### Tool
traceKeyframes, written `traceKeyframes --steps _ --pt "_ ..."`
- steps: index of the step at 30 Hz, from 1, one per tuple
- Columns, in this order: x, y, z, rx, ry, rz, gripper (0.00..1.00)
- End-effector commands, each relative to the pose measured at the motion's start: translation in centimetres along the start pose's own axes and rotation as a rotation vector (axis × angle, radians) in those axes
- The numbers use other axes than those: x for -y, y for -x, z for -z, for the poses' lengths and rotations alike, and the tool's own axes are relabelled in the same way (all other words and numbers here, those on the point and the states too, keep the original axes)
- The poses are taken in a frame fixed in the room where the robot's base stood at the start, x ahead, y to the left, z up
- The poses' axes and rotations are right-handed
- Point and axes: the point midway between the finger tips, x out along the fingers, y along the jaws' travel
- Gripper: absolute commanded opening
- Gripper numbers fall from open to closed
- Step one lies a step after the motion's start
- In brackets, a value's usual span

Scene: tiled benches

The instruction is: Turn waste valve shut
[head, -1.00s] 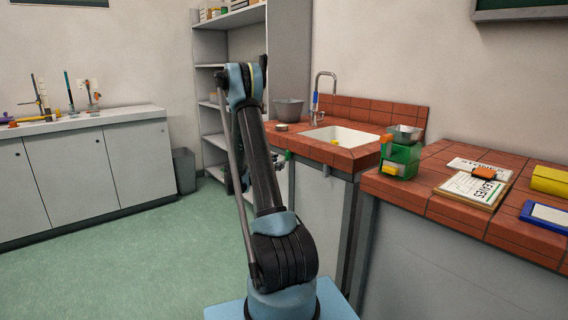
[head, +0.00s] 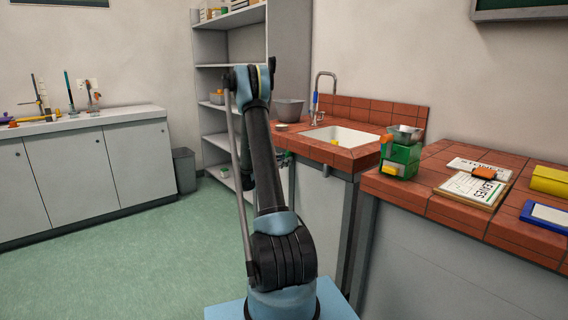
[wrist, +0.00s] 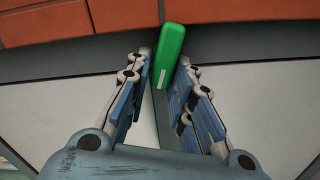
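A green bar-shaped handle (wrist: 169,55), which looks like the waste valve's lever, shows in the wrist view just below the red tiled bench edge. It points down and tilts slightly. My gripper (wrist: 165,62) is open, with one finger on each side of the handle's lower part. I see a gap on the left, and cannot tell whether the right finger touches it. In the head view my own arm hides the gripper, and the valve cannot be made out clearly. The white sink (head: 345,136) is set in the red tiled bench (head: 330,155).
A grey bowl (head: 288,110) and a tap (head: 318,95) stand by the sink. A green device with a metal pan (head: 399,158) and a clipboard (head: 472,189) are on the nearer right bench (head: 445,215). Shelves (head: 228,75) stand behind my arm. Green floor is clear at left.

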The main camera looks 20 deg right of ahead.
Motion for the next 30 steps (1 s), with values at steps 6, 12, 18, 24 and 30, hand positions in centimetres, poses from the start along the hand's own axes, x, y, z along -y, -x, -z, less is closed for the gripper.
traceKeyframes --steps 6,12,18,24,30 --pt "-0.1 0.0 0.0 0.0 -0.006 -0.001 0.0" --pt "-0.2 0.0 0.0 0.0 -0.061 -0.001 0.0" --pt "-0.5 0.0 0.0 0.0 -0.189 -0.001 0.0" --pt "-0.8 0.0 -0.1 0.0 -0.363 -0.001 0.0" --pt "-1.2 0.0 -0.3 -0.001 -0.536 -0.001 0.0"
